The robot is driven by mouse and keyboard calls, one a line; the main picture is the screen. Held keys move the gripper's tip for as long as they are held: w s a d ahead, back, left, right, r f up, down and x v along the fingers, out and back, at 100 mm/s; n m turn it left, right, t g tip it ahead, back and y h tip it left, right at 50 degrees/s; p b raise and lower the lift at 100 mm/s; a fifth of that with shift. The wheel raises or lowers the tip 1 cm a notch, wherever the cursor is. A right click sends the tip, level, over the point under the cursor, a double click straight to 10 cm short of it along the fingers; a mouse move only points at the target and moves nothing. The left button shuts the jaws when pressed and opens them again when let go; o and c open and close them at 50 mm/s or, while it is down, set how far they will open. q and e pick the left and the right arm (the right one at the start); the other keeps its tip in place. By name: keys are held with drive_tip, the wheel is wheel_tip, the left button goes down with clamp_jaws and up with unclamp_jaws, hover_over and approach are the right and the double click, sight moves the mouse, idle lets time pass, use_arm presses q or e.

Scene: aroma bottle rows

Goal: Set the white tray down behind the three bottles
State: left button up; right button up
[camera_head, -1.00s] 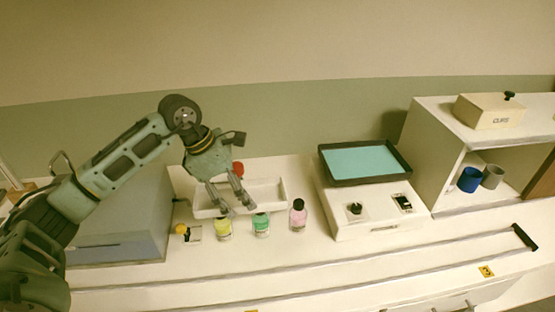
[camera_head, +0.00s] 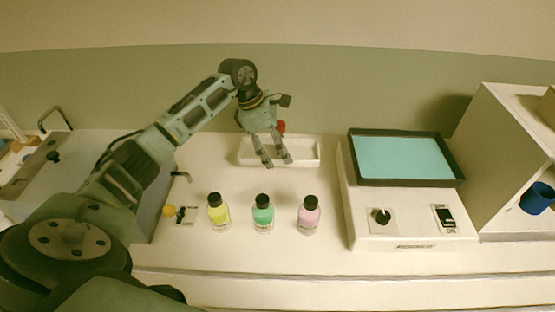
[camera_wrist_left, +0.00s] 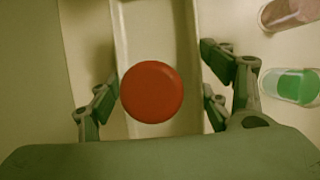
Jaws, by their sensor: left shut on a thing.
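The white tray (camera_head: 313,164) is a long shallow box behind the three bottles, set off to the right of the row's left end. Whether its base touches the counter is hard to tell. My left gripper (camera_head: 273,163) is over it, shut on the tray, with a red round knob (camera_wrist_left: 151,91) between the fingers in the left wrist view. The yellow bottle (camera_head: 219,216), green bottle (camera_head: 263,216) and pink bottle (camera_head: 309,218) stand upright in a row, black-capped, with bare counter between them and the tray. My right gripper is not in view.
A white device (camera_head: 358,226) with a dark-rimmed teal top (camera_head: 402,158) stands just right of the tray. A white shelf unit (camera_head: 492,150) with a blue cup (camera_head: 537,198) is farther right. A grey box (camera_head: 150,222) and a small yellow-knobbed item (camera_head: 169,210) are left of the bottles.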

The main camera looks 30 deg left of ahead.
sight(274, 147)
use_arm(q)
drive_tip(key=w+a+f+b, duration=0.1)
drive_tip(key=w+a+f, duration=0.1)
drive_tip(key=w, duration=0.1)
drive_tip(key=shift+f+b, duration=0.15)
drive_tip(key=shift+b, duration=0.25)
wheel_tip(274, 147, down, 4)
drive_tip(key=shift+b, duration=1.25)
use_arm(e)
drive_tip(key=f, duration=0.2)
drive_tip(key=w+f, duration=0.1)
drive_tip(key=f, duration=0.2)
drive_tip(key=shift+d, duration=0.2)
use_arm(q)
drive_tip(key=o, duration=1.3)
drive_tip(key=shift+s, duration=0.1)
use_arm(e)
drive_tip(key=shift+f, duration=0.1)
